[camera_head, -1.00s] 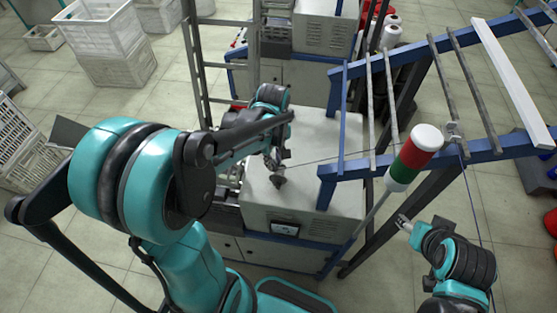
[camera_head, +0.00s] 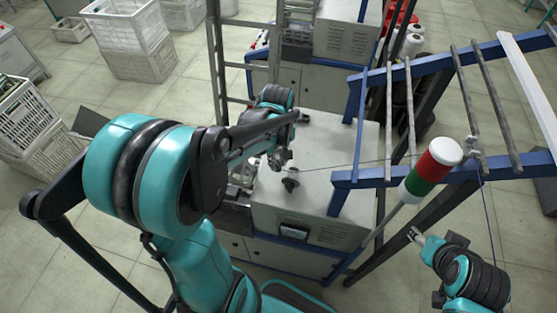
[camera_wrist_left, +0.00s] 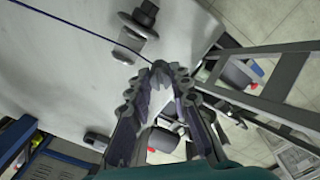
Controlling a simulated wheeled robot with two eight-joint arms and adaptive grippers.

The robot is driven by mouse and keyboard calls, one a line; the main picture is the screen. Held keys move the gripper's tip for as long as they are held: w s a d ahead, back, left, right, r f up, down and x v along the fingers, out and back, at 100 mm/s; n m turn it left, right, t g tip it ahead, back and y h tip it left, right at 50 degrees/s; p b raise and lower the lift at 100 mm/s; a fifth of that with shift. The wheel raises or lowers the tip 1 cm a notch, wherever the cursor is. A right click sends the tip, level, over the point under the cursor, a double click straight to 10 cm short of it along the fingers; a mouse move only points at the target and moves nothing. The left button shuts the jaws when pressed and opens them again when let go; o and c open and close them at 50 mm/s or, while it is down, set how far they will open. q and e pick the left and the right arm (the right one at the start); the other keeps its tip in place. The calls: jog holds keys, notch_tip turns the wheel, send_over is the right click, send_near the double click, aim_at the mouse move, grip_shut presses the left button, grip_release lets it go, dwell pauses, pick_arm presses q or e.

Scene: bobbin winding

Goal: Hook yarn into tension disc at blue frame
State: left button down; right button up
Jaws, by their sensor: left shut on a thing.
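My left gripper (camera_head: 281,160) is over the white machine top. In the left wrist view its fingertips (camera_wrist_left: 160,68) come together at the end of a thin dark blue yarn (camera_wrist_left: 75,30). In the head view the yarn (camera_head: 345,165) runs right, almost level, to a small metal tension disc (camera_head: 473,146) on the blue frame (camera_head: 450,172). From there it hangs down. Whether it sits between the discs is too small to tell. My right gripper (camera_head: 416,236) is below the frame, away from the yarn; its finger opening is unclear.
A dark knob (camera_head: 291,183) stands on the machine top (camera_head: 320,135), close to my left gripper; it also shows in the wrist view (camera_wrist_left: 140,22). A red, white and green signal lamp (camera_head: 432,170) stands before the frame. A grey ladder-like rack (camera_head: 217,70) rises behind my left arm.

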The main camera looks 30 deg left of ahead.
pick_arm(q)
jog(key=shift+r, duration=0.15)
jog(key=shift+s+a+r+p, duration=0.1)
jog(key=shift+a+r+p, duration=0.15)
jog(key=shift+r+p, duration=0.8)
jog(key=shift+s+a+r+p, duration=0.1)
jog(key=shift+a+r+p, duration=0.15)
jog(key=shift+r+p, duration=0.75)
jog(key=shift+r, duration=0.2)
jog(key=shift+w+d, duration=0.1)
jog(key=shift+d, duration=0.05)
